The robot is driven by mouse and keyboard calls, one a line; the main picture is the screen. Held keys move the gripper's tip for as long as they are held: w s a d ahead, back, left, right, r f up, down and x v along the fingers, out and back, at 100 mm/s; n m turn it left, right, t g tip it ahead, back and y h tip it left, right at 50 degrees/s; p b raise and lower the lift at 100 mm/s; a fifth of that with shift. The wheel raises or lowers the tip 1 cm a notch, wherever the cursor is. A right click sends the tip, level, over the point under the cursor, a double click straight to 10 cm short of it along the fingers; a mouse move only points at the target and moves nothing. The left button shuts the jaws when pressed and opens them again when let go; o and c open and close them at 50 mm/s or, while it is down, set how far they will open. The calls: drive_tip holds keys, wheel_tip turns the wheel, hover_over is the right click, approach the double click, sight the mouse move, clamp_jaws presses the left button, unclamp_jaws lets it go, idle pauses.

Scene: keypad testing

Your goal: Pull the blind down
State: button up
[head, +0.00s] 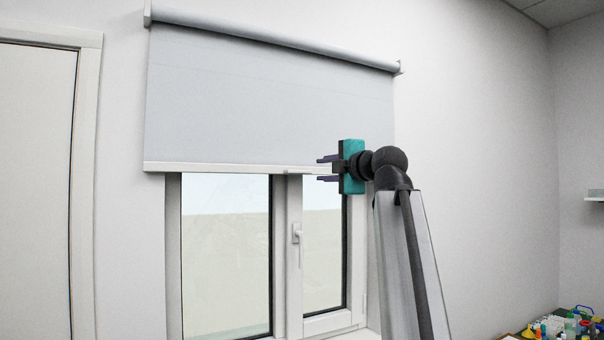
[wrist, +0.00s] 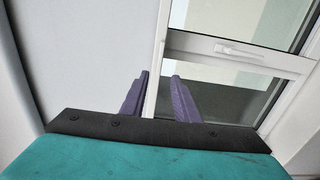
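The grey roller blind (head: 265,95) hangs partly lowered over the upper part of the window. A pale bottom bar (head: 220,167) runs along its lower edge, with a small tab (head: 300,172) near the middle. My gripper (head: 319,169) is open at the right part of the bar, one finger above its level and one below. In the wrist view, the blind fills the left side and its bottom bar (wrist: 156,88) lines up with the gap between the purple fingers (wrist: 160,75). Neither finger is clearly touching the bar. The gripper hides the bar's right end in the head view.
The white-framed window (head: 292,270) below the blind has a handle (head: 297,233) on its right sash. A door (head: 38,190) is at the left. Cluttered small items (head: 575,325) lie at the lower right. The wall right of the window is bare.

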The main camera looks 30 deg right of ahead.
sight(300, 172)
drive_tip(key=shift+w, duration=0.1)
drive_tip(key=w+p, duration=0.1)
drive_tip(key=w, duration=0.3)
drive_tip(key=w+p, duration=0.2)
drive_tip(key=w, duration=0.2)
drive_tip(key=w+p, duration=0.1)
drive_tip(key=w, duration=0.3)
drive_tip(key=shift+w+d+r+p, duration=0.1)
drive_tip(key=shift+d+p, duration=0.15)
drive_tip(key=shift+p, duration=0.1)
drive_tip(key=shift+w, duration=0.7)
clamp_jaws()
